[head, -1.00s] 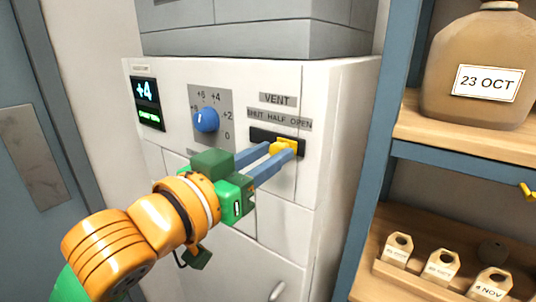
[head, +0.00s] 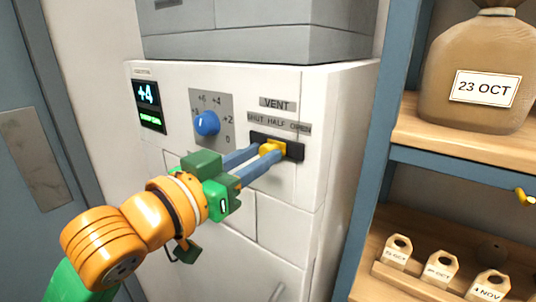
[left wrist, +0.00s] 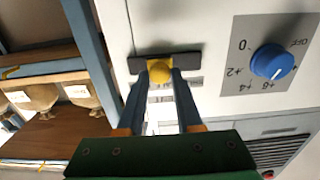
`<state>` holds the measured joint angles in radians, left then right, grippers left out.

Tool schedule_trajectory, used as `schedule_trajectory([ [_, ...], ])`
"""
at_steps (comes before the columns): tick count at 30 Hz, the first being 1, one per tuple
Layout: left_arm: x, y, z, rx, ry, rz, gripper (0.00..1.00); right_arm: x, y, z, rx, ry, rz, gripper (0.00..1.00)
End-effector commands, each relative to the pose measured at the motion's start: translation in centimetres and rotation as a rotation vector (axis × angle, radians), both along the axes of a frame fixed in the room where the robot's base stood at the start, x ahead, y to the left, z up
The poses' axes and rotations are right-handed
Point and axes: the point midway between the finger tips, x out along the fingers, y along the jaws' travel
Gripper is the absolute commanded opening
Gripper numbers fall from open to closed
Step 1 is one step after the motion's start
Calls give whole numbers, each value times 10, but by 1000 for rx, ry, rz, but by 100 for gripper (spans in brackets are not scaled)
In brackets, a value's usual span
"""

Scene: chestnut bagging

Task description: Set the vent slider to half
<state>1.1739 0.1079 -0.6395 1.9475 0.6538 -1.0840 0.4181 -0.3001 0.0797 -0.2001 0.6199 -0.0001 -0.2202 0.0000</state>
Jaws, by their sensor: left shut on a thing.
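The yellow vent slider knob (head: 271,148) sits in a dark horizontal slot (head: 293,150) on the white cabinet front. It stands near the slot's middle, roughly below the word HALF on the SHUT HALF OPEN label (head: 280,123). My left gripper (head: 266,152) reaches in from the lower left, its blue-grey fingers shut on the knob. In the left wrist view the knob (left wrist: 159,72) is between the fingertips, in front of the dark slot (left wrist: 188,61). My right gripper is not in view.
A blue dial (head: 207,123) and a small display (head: 148,105) are left of the vent. At the right, a blue-framed wooden shelf (head: 440,145) bears a sack (head: 480,75) labelled 23 OCT and several tags (head: 440,268) below.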

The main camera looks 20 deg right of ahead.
Motion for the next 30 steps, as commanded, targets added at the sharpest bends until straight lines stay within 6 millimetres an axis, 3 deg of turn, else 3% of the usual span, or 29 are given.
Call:
schedule_trajectory([
  [10, 7, 6, 2, -5, -4, 0, 0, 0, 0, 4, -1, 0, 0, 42],
  [11, 7, 6, 2, -5, -4, 0, 37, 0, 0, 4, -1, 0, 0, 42],
  [14, 6, 6, 2, -4, -3, 0, 62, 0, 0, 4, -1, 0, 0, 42],
  [23, 5, 7, 0, -3, -2, 0, 62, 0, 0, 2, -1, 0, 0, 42],
  [30, -22, 44, -4, -3, -7, 2, 62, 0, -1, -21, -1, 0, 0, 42],
])
